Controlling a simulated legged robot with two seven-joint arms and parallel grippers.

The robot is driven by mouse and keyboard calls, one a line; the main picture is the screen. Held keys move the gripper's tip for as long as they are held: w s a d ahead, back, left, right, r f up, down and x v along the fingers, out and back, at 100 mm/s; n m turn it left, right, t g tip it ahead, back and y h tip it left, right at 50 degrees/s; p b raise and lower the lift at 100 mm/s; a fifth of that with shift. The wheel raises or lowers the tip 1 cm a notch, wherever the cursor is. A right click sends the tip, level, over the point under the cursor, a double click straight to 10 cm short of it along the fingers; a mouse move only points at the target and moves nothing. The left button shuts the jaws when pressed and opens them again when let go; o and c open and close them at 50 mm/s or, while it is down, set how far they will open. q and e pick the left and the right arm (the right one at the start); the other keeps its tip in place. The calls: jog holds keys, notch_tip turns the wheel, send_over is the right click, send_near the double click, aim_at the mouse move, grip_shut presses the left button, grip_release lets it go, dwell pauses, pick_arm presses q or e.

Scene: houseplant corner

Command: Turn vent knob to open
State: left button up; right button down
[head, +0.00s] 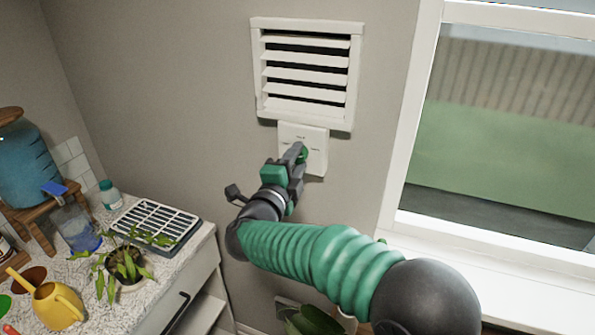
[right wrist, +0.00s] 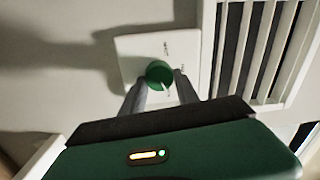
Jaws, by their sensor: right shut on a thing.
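The green vent knob (right wrist: 159,74) sits on a white wall plate (right wrist: 128,50), with small marks printed beside it that are too small to read. In the head view the plate (head: 316,162) is just below the white slatted vent (head: 307,72), and the knob (head: 303,151) is partly hidden by my gripper. The vent's slats stand apart with dark gaps between them. My right gripper (right wrist: 160,92) is shut on the knob, one finger on each side of it. It also shows in the head view (head: 300,156). My left gripper is out of view.
A window (head: 500,130) with a white frame is at the right. At the lower left, a counter holds a drain tray (head: 155,226), a potted plant (head: 126,268), a yellow watering can (head: 57,304) and a blue dispenser (head: 28,165). The wall around the plate is clear.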

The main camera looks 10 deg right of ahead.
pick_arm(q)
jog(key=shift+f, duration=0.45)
pick_arm(e)
jog(key=shift+a+f, duration=0.1)
jog(key=shift+f, duration=0.25)
jog(key=c, duration=1.3)
grip_release()
jog(key=o, duration=0.4)
jog(key=shift+w, duration=0.2)
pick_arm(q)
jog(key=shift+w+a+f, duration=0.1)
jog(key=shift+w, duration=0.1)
pick_arm(e)
jog(key=shift+r, duration=0.15)
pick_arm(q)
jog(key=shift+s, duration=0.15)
pick_arm(e)
jog(key=shift+s, duration=0.1)
